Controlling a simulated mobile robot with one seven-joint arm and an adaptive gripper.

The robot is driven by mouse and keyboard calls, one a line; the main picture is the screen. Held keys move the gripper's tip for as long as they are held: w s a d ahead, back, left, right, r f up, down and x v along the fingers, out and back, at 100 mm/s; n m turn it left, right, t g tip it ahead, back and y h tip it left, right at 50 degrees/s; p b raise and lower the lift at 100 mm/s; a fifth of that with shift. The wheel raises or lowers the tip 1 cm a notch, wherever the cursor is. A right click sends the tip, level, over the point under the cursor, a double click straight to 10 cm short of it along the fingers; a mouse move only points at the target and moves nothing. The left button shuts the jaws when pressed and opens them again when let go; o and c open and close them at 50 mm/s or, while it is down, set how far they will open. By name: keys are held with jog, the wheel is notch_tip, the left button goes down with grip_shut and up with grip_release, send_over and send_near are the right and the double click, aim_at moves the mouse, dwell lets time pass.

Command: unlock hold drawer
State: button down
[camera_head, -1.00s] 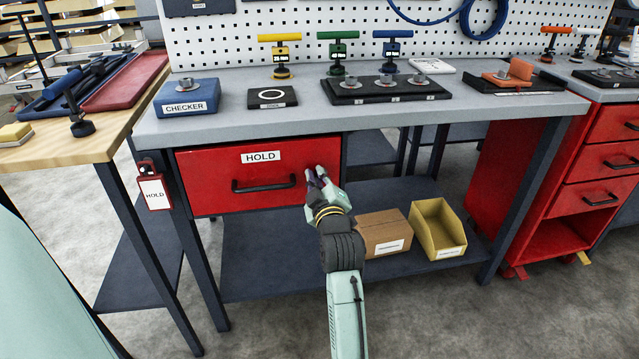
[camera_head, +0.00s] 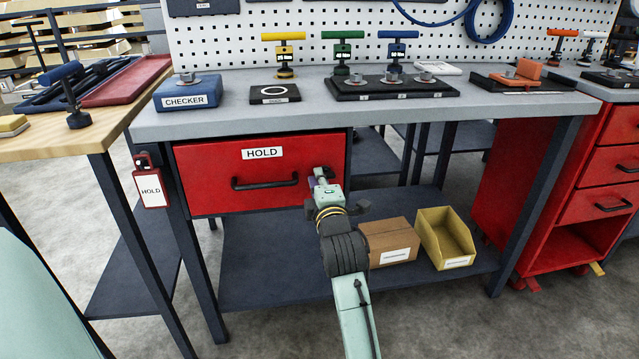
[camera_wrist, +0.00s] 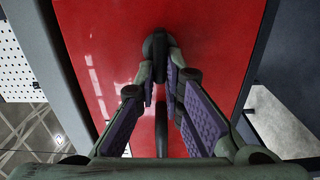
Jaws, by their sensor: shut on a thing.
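The red drawer (camera_head: 215,170) labelled HOLD (camera_head: 262,154) is shut under the grey bench, with a black bar handle (camera_head: 265,183) across its front. The drawer handle shows there as a dark bar (camera_wrist: 161,132) between the fingers. The fingers hide much of the lock piece, so its exact angle cannot be told.
A red-framed HOLD tag (camera_head: 150,188) hangs at the bench's left leg. A cardboard box (camera_head: 388,241) and a yellow bin (camera_head: 445,238) stand on the lower shelf, right of my arm. The bench top (camera_head: 235,112) carries a blue checker block (camera_head: 188,93) and other fixtures.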

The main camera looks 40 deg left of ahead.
jog(key=shift+n, duration=0.3)
jog(key=c, duration=1.7)
grip_release()
